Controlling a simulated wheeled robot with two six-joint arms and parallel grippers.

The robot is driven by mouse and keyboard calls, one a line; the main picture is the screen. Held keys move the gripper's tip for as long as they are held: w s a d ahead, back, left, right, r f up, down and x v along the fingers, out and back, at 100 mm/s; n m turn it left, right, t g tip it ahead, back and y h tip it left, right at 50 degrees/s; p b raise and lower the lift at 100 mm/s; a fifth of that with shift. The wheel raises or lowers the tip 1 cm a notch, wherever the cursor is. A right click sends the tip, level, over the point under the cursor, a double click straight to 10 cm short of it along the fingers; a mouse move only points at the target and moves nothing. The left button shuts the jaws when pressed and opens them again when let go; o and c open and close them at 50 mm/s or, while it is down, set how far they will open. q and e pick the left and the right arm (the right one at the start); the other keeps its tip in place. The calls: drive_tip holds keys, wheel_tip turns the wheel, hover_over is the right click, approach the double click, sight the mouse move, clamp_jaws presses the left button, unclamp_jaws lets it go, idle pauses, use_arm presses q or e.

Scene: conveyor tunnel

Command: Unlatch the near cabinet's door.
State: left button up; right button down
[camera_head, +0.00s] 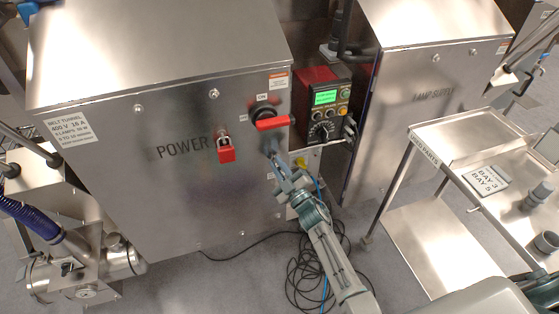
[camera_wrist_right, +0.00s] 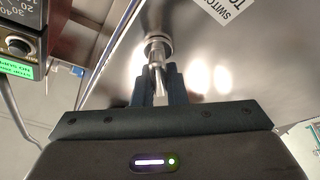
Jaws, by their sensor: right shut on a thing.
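The near cabinet (camera_head: 130,190) is a steel box marked POWER, its door facing me and closed. My right gripper (camera_head: 272,153) is at the right edge of this door, just below the red switch handle (camera_head: 273,122). In the right wrist view, the gripper (camera_wrist_right: 160,88) is shut on a small metal latch (camera_wrist_right: 156,52) with a round base on the steel face. The gripper partly hides the latch in the head view. My left gripper is not in view.
A control box with a green screen (camera_head: 326,97) stands right of the cabinet; it also shows in the wrist view (camera_wrist_right: 16,48). A second cabinet (camera_head: 400,110) and a steel cart (camera_head: 425,225) are at the right. Black cables (camera_head: 310,272) lie coiled on the floor.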

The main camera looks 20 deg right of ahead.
drive_tip(key=n+g+p, duration=0.1)
drive_tip(key=n+p, duration=0.1)
drive_tip(key=n, duration=0.1)
drive_tip(key=n+g+y+p, duration=0.1)
drive_tip(key=n+p, duration=0.1)
drive_tip(key=n, duration=0.1)
drive_tip(key=shift+a+y, duration=0.2)
drive_tip(key=shift+y, duration=0.1)
drive_tip(key=shift+n+g, duration=0.3)
drive_tip(key=shift+n, duration=0.3)
drive_tip(key=shift+f+n+g+p, duration=0.2)
drive_tip(key=shift+n+g+p, duration=0.1)
drive_tip(key=shift+n+p, duration=0.75)
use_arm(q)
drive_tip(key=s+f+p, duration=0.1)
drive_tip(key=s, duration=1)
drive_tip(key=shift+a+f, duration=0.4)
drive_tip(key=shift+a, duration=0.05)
use_arm(e)
drive_tip(key=shift+f+n+g, duration=0.2)
drive_tip(key=shift+n+g, duration=0.2)
drive_tip(key=shift+n, duration=0.35)
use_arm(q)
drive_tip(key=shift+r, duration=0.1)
use_arm(e)
drive_tip(key=shift+f, duration=0.1)
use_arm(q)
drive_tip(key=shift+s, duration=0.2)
